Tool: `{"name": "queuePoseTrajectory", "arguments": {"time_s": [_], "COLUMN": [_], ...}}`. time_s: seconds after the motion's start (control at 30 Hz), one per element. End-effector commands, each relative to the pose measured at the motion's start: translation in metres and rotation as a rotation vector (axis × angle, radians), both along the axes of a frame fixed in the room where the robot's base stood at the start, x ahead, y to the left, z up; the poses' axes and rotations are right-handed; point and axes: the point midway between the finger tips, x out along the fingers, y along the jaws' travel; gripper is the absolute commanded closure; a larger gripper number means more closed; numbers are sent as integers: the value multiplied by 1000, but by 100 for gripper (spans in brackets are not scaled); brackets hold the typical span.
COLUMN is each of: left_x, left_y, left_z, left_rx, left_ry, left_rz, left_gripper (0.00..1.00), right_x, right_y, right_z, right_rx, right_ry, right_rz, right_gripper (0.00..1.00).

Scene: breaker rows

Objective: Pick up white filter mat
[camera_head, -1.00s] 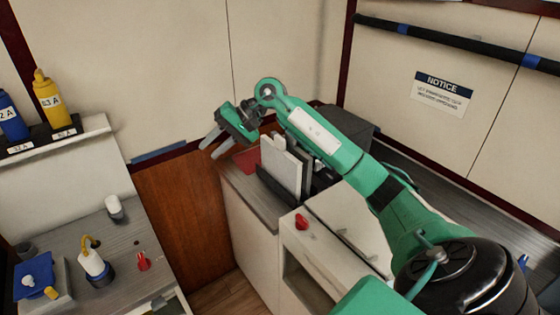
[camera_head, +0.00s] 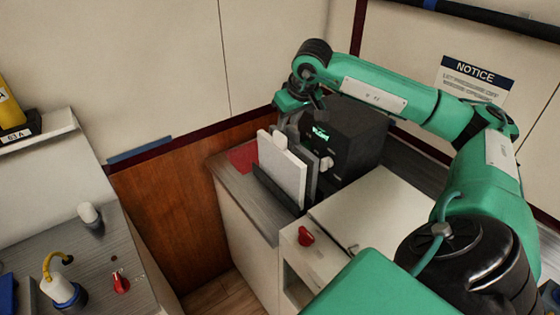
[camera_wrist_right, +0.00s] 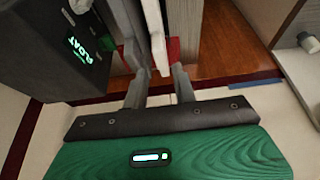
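The white filter mat (camera_head: 283,170) is a thin pale panel standing upright in a dark rack (camera_head: 275,188) on the counter. A small light tab (camera_head: 280,139) shows at its top. My right gripper (camera_head: 288,124) is just above the mat's top edge, pointing down. In the right wrist view, the right gripper (camera_wrist_right: 160,75) has its two fingers spread apart, with the pale upright pieces (camera_wrist_right: 157,35) beyond and between them. I cannot tell whether a finger touches them. My left gripper is not in view.
A dark box with a green display (camera_head: 345,140) stands close to the right of the rack. A grey panel (camera_head: 312,178) stands beside the mat. A red mat (camera_head: 243,157) lies on the counter behind. A red knob (camera_head: 305,236) is in front.

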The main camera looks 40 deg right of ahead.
Motion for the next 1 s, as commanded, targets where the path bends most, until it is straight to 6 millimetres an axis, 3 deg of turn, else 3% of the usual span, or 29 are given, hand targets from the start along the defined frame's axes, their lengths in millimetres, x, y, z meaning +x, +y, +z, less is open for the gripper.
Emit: {"name": "queuePoseTrajectory", "arguments": {"time_s": [0.7,0.97,1.0], "left_x": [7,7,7], "left_y": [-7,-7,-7], "left_z": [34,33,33], "left_rx": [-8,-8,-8], "left_ry": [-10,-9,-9], "left_rz": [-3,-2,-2], "left_gripper": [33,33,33], "right_x": [30,31,31], "right_y": [-6,-6,-6], "right_z": [-73,-76,-76], "right_rx": [4,2,2], "right_ry": [1,-1,-1], "right_rz": [-2,-1,-1], "right_gripper": [73,73,81]}}
